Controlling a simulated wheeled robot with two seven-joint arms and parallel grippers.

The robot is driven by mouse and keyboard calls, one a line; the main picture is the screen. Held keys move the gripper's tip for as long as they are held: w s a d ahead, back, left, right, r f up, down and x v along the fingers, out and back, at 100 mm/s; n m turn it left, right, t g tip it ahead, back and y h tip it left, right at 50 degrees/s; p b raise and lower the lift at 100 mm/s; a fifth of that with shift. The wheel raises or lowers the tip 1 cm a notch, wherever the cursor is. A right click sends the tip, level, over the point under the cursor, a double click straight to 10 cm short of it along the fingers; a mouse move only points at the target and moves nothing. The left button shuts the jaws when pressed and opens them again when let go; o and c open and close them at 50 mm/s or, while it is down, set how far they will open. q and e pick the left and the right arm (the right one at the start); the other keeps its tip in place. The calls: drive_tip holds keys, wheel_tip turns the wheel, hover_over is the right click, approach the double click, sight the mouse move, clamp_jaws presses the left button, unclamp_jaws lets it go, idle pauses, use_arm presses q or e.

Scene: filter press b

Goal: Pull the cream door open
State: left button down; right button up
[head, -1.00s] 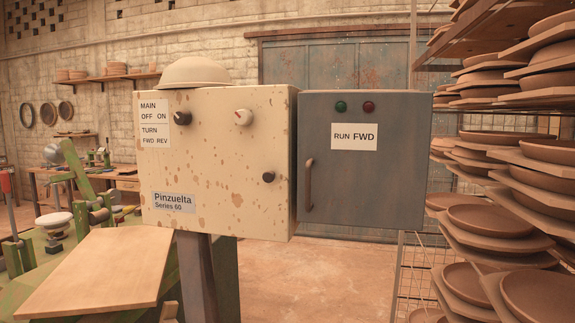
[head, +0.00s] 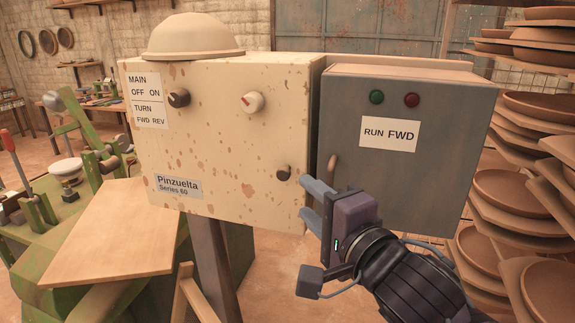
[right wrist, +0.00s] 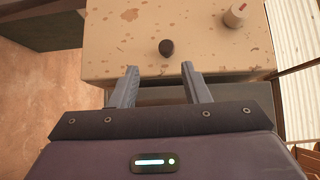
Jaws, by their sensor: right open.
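The cream door (head: 225,130) is the speckled front of a box marked Pinzuelta, and it looks shut. A small dark round knob (head: 283,173) sits near its lower right corner; it also shows in the right wrist view (right wrist: 166,47). My right gripper (head: 311,203) is open and empty, just right of and below the knob in the head view. In the right wrist view its fingertips (right wrist: 159,69) point at the cream front, with the knob beyond them and between their lines. They do not appear to touch it. My left gripper is not in view.
A dark switch (head: 178,97) and a pale one (head: 253,102) are on the cream front. Plate racks (head: 540,180) stand far right.

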sight(285, 177)
drive_tip(key=x, duration=0.4)
drive_tip(key=r+b+x, duration=0.1)
drive_tip(key=x, duration=0.2)
drive_tip(key=shift+a, duration=0.15)
clamp_jaws()
